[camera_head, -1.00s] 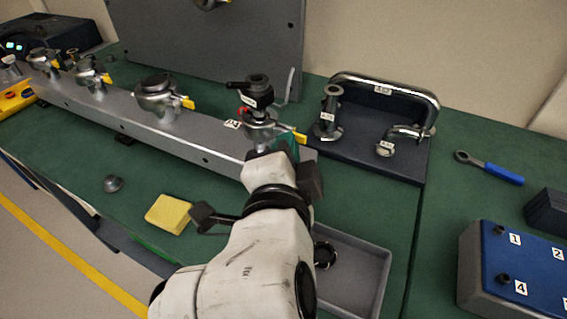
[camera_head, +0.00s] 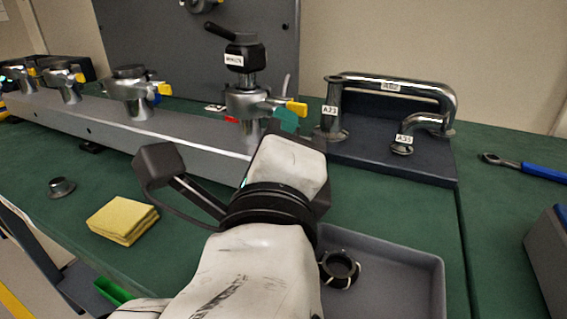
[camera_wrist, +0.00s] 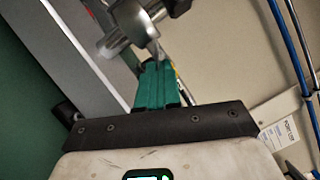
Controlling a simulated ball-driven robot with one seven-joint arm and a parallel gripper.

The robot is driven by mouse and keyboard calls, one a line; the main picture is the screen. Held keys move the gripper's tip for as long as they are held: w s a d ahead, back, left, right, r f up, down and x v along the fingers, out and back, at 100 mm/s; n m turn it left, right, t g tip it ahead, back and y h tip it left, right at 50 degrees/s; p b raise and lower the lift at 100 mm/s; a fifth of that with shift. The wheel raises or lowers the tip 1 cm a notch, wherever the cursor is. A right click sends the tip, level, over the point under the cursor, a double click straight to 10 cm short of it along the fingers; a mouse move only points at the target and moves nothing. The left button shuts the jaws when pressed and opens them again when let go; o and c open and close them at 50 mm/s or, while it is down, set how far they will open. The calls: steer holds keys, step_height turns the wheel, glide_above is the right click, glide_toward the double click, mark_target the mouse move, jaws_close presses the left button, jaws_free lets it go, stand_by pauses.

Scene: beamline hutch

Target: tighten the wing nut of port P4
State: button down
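Port P4 is the rightmost port on the long grey manifold, with a silver clamp (camera_head: 246,103) around its flange and a black-topped fitting (camera_head: 245,56) standing upright on it. Its yellow wing nut (camera_head: 297,108) sticks out on the right side of the clamp. My gripper (camera_head: 286,121) is right below and beside the wing nut; my wrist hides much of it. In the wrist view, the teal fingers (camera_wrist: 158,84) sit close together, their tips at a silver metal part (camera_wrist: 133,22). Whether they touch or hold the wing nut cannot be told.
Other clamped ports, including one with a yellow wing nut (camera_head: 164,89), line the manifold to the left. A dark stand with metal pipes (camera_head: 397,164) is close on the right. A grey tray (camera_head: 400,284) holding a dark ring is in front.

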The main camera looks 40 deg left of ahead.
steer(key=shift+f+m+t+b, duration=0.45)
steer(key=shift+m+b, duration=0.65)
steer(key=shift+b, duration=0.4)
steer(key=shift+a+r, duration=0.1)
steer(key=shift+r, duration=0.05)
steer(key=c, duration=1.6)
jaws_free()
steer(key=shift+s, duration=0.1)
steer(key=v, duration=1)
steer(key=shift+s+p, duration=0.3)
steer(key=shift+p, duration=0.05)
steer(key=shift+d, duration=0.25)
